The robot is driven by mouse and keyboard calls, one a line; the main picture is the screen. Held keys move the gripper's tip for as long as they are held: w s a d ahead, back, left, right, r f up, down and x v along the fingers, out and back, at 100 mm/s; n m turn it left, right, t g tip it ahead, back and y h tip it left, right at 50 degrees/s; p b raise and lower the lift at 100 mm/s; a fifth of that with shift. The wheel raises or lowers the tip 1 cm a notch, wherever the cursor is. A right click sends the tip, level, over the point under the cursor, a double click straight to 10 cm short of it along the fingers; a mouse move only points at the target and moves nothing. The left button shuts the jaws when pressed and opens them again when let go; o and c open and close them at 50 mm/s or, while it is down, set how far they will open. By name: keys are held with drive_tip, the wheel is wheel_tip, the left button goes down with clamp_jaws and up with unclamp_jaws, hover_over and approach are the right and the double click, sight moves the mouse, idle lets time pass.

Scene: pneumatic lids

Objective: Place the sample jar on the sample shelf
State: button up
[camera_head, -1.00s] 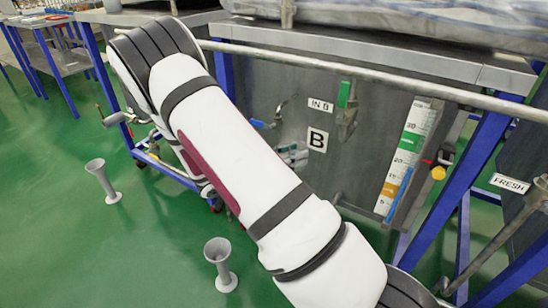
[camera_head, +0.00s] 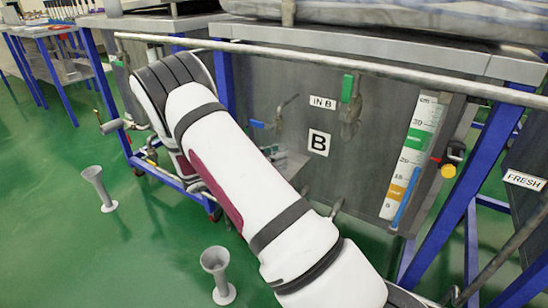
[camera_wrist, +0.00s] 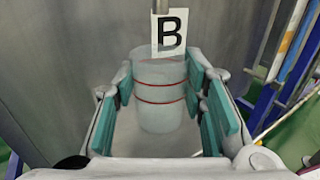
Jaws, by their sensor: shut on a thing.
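A clear, pale sample jar (camera_wrist: 160,112) with two thin red rings stands upright in the wrist view. My gripper (camera_wrist: 162,88) has teal-padded fingers on both sides of the jar and is shut on it. Behind the jar is the grey tank wall with the B label. I cannot make out which surface is the sample shelf.
The grey tank (camera_head: 260,85) with a B label (camera_head: 318,142), valves and a level scale (camera_head: 408,158) stands close behind my arm. A rail (camera_head: 330,70) crosses its front. Two grey funnel-shaped stands (camera_head: 98,188) (camera_head: 217,274) are on the green floor. Blue-framed tables are at the upper left.

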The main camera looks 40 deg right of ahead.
drive_tip(key=o, duration=1.3)
drive_tip(key=shift+f, duration=0.1)
drive_tip(key=shift+c, duration=0.2)
